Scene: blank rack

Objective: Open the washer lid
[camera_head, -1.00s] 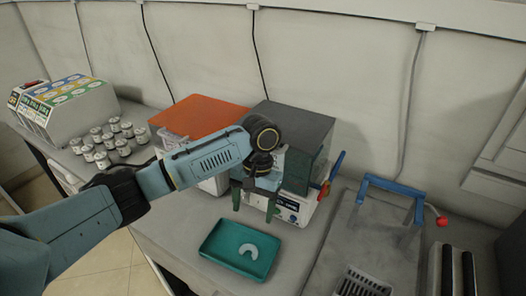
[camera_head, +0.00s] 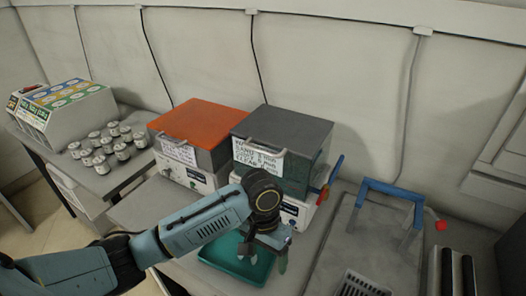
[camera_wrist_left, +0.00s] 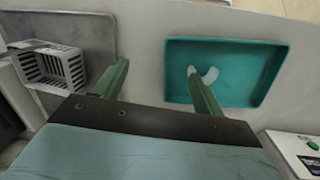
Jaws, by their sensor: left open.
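Two box-shaped machines stand side by side against the wall; I cannot tell which one is the washer. One has an orange lid (camera_head: 203,121), the other a dark grey lid (camera_head: 285,128) with a bar handle (camera_head: 266,143) and a handwritten label on its front. Both lids are shut. My left gripper (camera_head: 264,262) is open and empty, pointing down over the teal tray (camera_head: 213,252) in front of the grey-lidded machine, apart from both lids. In the left wrist view its two green fingers (camera_wrist_left: 158,72) are spread, with the tray (camera_wrist_left: 262,45) beyond one.
A white curved piece (camera_wrist_left: 209,75) lies in the tray. A blue-handled frame (camera_head: 392,190) and a metal basket (camera_head: 360,286) are at the right. Several small jars (camera_head: 101,160) stand at the left by a dispenser box (camera_head: 80,110).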

